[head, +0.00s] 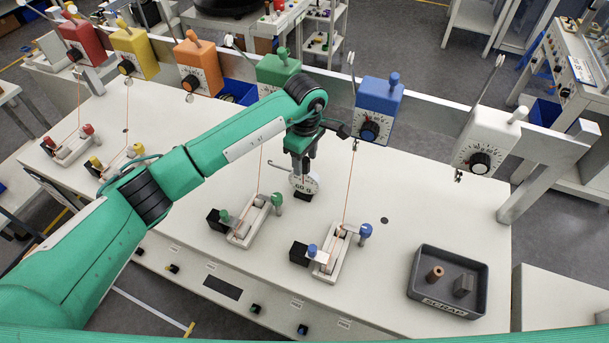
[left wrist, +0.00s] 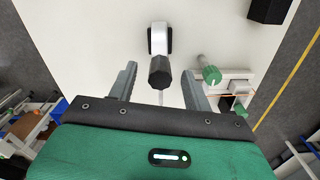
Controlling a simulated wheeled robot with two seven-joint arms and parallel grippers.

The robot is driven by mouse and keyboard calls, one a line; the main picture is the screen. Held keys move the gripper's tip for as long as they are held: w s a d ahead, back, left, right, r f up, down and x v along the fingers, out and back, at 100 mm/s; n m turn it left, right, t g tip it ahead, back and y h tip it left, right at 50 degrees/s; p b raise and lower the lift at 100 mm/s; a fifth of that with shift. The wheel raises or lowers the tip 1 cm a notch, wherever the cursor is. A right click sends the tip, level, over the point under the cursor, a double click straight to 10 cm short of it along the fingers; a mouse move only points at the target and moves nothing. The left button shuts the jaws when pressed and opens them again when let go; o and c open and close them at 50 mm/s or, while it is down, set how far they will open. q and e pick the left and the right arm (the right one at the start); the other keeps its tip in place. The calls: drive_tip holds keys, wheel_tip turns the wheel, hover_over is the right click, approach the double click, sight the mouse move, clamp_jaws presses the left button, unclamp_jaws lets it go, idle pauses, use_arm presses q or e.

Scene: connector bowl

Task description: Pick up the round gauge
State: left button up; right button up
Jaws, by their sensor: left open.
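The round gauge (head: 304,184) is a white disc marked "60 g" on a dark foot, standing upright on the white bench. A thin hooked rod sticks out to its left. In the left wrist view the gauge (left wrist: 158,38) is seen from above, with a black knob nearer the camera. My left gripper (head: 301,168) points down over the gauge and hides part of its top. In the left wrist view its open fingers (left wrist: 158,76) stand on either side of the black knob, with gaps on both sides. My right gripper is not in view.
A green-knobbed fixture (head: 246,222) and a blue-knobbed fixture (head: 340,253) stand close by, with cords running up to coloured boxes behind. A grey scrap tray (head: 418,270) holds two small pieces. The bench right of the gauge's rear is mostly clear.

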use_arm(q)
drive_tip(key=shift+f, duration=1.1)
clamp_jaws()
drive_tip(key=shift+p, duration=0.3)
drive_tip(key=shift+r, duration=0.15)
